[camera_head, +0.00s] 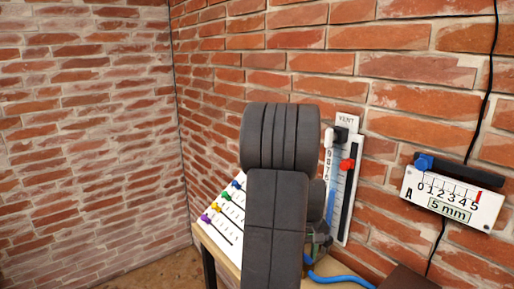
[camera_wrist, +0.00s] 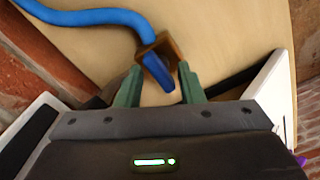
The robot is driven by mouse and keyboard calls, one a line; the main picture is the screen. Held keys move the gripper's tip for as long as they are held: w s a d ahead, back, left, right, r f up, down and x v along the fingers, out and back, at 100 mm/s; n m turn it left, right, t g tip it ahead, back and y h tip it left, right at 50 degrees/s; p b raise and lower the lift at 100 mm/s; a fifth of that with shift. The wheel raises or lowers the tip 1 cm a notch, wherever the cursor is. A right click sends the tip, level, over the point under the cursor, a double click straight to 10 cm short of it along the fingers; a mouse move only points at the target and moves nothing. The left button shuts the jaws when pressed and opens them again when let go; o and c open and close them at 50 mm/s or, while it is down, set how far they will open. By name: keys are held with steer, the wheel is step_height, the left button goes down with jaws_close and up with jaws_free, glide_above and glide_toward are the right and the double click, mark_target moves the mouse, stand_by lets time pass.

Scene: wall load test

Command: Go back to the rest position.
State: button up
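My gripper (camera_wrist: 160,68) shows two green fingers in the wrist view, standing apart. The end of a blue hose (camera_wrist: 160,72) and a brown square holder (camera_wrist: 165,42) lie between and just beyond the fingertips. Gaps show beside the blue end, and I see no clear grip on it. In the head view my dark arm covers the middle of the picture and hides most of the gripper. The blue hose (camera_head: 342,279) also shows there at the lower right of my arm.
A light wooden table (camera_head: 215,262) stands by the brick walls. On it leans a white board (camera_head: 222,233) with several coloured knobs. A VENT slider panel (camera_head: 344,205) with a red knob and a gauge (camera_head: 452,198) reading 5 mm are on the right wall. Free room lies left.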

steer(key=m, duration=0.4)
stand_by(0.4)
